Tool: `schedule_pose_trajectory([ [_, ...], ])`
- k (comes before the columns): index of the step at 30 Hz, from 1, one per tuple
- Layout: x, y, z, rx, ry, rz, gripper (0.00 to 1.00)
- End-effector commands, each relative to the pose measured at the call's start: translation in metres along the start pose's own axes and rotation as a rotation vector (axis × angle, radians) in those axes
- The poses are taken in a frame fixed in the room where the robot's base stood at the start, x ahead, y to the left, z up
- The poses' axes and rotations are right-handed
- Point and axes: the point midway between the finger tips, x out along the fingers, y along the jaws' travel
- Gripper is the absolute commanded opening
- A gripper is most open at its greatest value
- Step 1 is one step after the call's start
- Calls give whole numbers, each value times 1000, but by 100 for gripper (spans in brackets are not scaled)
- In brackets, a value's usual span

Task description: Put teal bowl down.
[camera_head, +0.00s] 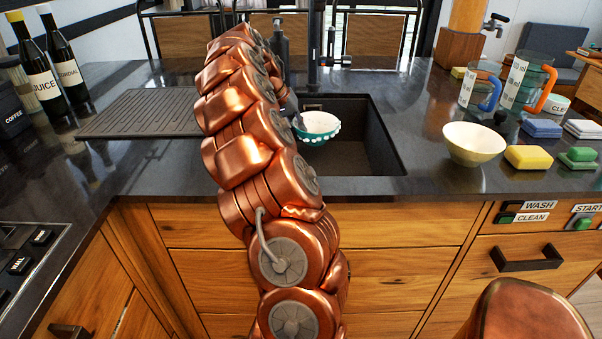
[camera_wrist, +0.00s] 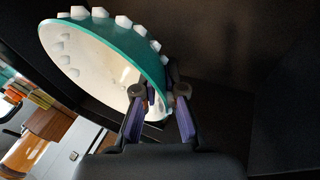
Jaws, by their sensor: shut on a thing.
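The teal bowl (camera_head: 318,127) has a white inside and white knobs around its rim. In the head view it is at the left part of the dark sink (camera_head: 372,136), seen through the sink's opening. My gripper (camera_wrist: 158,93) is shut on the bowl's wall in the wrist view, with the bowl (camera_wrist: 105,55) tilted in that picture. Dark sink walls surround it there. My arm hides most of the gripper in the head view. I cannot tell whether the bowl touches the sink floor.
A ribbed drainboard (camera_head: 145,112) lies left of the sink. A cream bowl (camera_head: 473,143), a yellow sponge (camera_head: 528,157) and glass jugs (camera_head: 524,82) stand on the right counter. A faucet (camera_head: 331,50) rises behind the sink. Bottles (camera_head: 38,70) stand at far left.

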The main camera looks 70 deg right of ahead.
Motion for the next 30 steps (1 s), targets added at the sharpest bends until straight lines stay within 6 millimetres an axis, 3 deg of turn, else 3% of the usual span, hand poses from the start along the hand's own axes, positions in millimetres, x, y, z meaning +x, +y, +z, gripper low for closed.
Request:
schedule_pose_trajectory([
  [4,9,3,2,18,-8,9,0],
  [12,45,-14,12,19,-8,9,0],
  [30,90,-36,24,17,-9,7,0],
])
